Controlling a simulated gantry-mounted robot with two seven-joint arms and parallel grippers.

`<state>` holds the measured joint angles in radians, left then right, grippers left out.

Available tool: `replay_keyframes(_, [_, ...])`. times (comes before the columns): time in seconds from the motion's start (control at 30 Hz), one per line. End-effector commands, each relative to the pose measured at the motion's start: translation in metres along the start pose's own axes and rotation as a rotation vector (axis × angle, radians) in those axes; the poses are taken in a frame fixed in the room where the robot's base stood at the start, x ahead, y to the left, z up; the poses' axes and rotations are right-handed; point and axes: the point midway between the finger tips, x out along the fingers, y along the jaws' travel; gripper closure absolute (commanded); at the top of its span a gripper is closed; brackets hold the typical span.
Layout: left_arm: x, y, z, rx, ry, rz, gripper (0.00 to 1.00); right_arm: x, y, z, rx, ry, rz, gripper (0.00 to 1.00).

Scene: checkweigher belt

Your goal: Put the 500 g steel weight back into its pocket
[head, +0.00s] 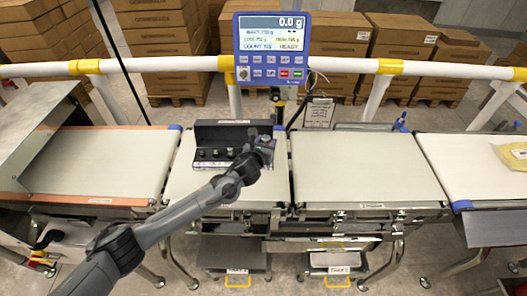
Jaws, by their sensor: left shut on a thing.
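The case's right end, beside the gripper, is partly hidden by my wrist. My right gripper is not in view.
The weighing display (271,48) reads 0.0 g and stands behind the belts. The right-centre belt (360,168) is bare. A yellowish package (512,153) lies on the far right belt. A white guard rail (160,65) runs behind, with stacked cartons (160,45) beyond.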

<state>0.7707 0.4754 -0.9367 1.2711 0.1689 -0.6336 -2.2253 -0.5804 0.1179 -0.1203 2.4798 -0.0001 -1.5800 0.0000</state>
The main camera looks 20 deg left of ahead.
Motion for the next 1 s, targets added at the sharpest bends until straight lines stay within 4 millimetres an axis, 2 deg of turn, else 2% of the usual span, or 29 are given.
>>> replay_keyframes(0.27, [0.006,0.009,-0.006,-0.002,-0.003,-0.001,1.00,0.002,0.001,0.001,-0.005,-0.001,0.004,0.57])
replay_keyframes(0.6, [0.017,0.009,-0.039,-0.003,-0.003,0.000,1.00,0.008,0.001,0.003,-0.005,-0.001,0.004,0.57])
replay_keyframes(1.0, [0.018,0.009,-0.043,-0.001,-0.004,-0.001,1.00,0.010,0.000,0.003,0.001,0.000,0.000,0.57])
